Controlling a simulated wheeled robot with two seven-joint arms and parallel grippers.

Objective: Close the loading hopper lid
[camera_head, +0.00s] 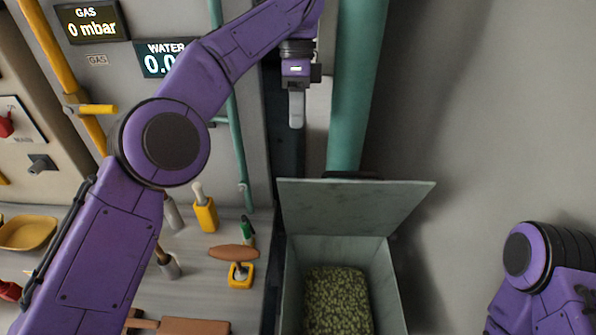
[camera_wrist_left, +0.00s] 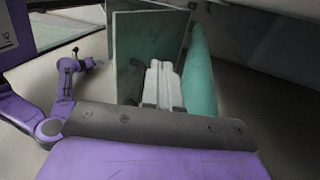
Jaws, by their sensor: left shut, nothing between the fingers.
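The loading hopper (camera_head: 393,285) is a grey-green open box at the bottom centre of the head view, with green pellets (camera_head: 337,300) inside. Its lid (camera_head: 350,205) stands raised at the far edge, open. My left gripper (camera_head: 296,122) is shut and empty, hanging above and behind the lid, a little left of the green pipe. In the left wrist view its pale fingers (camera_wrist_left: 162,88) are together, in front of a greenish panel. My right arm shows at the lower right of the head view; a small dark end of it (camera_wrist_left: 98,63) shows in the left wrist view, too small to read.
A green vertical pipe (camera_head: 357,90) rises behind the lid. Gas and water displays (camera_head: 92,22) hang on the back wall. The grey floor right of the hopper is clear.

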